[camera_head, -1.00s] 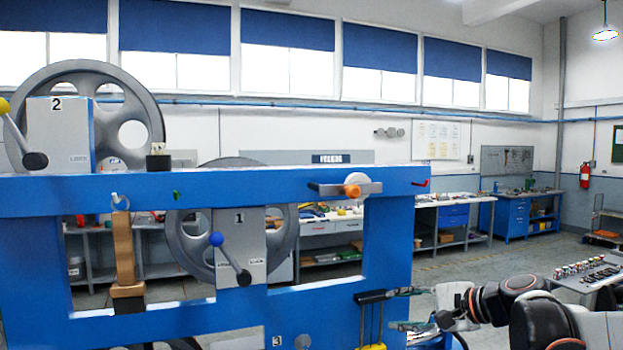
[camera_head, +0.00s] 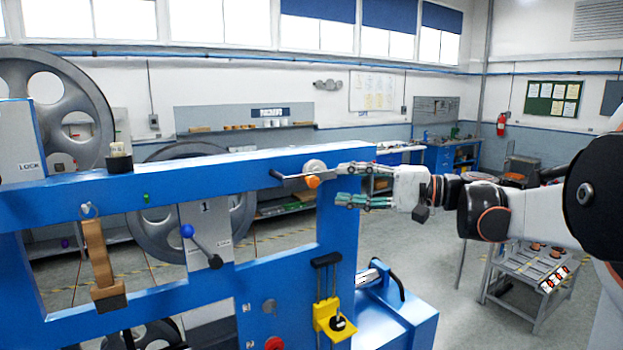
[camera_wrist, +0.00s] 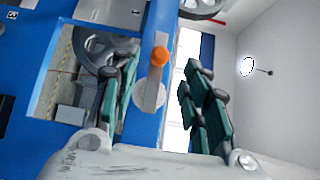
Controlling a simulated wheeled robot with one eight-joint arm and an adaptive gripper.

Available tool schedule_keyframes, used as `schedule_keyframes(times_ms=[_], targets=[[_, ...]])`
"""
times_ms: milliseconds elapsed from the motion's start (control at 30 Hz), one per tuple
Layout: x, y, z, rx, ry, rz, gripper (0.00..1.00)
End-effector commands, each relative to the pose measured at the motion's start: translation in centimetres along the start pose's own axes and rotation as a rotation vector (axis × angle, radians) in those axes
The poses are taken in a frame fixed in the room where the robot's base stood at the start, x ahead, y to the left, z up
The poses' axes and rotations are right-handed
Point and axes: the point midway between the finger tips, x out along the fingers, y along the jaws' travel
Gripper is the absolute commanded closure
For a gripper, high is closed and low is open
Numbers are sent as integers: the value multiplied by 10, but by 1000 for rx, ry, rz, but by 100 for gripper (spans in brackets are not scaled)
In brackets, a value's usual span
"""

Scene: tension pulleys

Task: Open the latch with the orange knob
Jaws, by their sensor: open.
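The latch (camera_head: 297,175) is a grey horizontal bar with a round hub on the upper right of the blue frame. Its orange knob (camera_head: 312,182) sticks out toward the viewer from the bar. My gripper (camera_head: 352,184) is open and empty, just right of the latch, its fingers pointing left. In the wrist view, the orange knob (camera_wrist: 160,56) lies ahead between the two spread green-padded fingers, nearer the left one. The grey latch plate (camera_wrist: 150,95) shows below it. I see no contact between the fingers and the knob.
The blue frame (camera_head: 230,170) carries a blue-knobbed lever (camera_head: 188,231), a hanging brown block (camera_head: 97,256) and a yellow bracket (camera_head: 335,320). Large grey pulleys stand at the left. A small parts table (camera_head: 530,262) stands at the right, below my arm.

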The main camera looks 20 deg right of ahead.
Motion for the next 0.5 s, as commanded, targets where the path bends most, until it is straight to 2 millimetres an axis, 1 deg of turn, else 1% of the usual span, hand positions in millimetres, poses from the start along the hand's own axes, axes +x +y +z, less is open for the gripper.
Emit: schedule_keyframes(times_ms=[33,200,333,500], targets=[[12,-1,1,0,-4,0,58],[44,-1,1,1,-3,1,58],[62,-1,0,1,-2,1,58],[76,0,0,1,0,1,58]])
